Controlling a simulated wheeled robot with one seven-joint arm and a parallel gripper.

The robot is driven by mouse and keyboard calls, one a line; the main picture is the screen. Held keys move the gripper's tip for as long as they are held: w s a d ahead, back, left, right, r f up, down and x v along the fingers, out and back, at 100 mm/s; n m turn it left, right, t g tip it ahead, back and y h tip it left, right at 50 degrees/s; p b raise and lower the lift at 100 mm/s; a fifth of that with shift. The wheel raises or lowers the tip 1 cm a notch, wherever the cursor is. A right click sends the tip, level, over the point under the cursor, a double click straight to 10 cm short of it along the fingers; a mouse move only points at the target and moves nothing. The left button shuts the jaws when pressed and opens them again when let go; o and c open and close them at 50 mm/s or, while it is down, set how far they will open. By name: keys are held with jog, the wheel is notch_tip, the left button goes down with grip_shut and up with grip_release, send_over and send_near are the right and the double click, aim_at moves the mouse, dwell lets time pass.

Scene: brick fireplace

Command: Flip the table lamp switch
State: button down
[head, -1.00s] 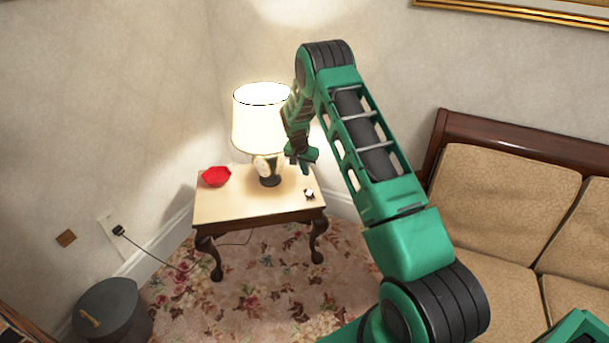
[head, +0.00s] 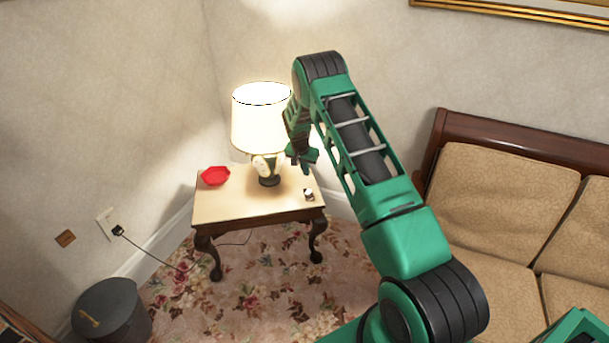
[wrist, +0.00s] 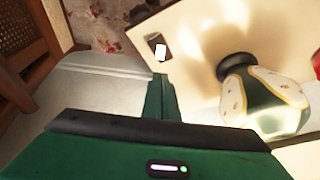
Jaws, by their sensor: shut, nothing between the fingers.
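The table lamp (head: 262,120) is lit and stands upright on a small side table (head: 225,206). Its white shade glows, and its cream and dark green body also shows in the wrist view (wrist: 262,100). The switch (head: 309,194), a small black and white piece, lies on the tabletop near the right front edge. It also shows in the wrist view (wrist: 157,47), just beyond my fingertips. My gripper (head: 303,168) is shut and empty, pointing down above the table's right side, right of the lamp body. In the wrist view the closed fingers (wrist: 160,85) appear apart from the switch.
A red dish (head: 215,176) sits at the tabletop's left. A sofa (head: 500,190) stands at the right. A wall outlet with a plug (head: 112,226) and a dark round box (head: 108,308) are at the left. Floral carpet lies in front.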

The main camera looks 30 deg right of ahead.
send_near(309, 189)
jog(key=x, duration=0.5)
jog(key=shift+d+r, duration=0.1)
jog(key=shift+f, duration=0.75)
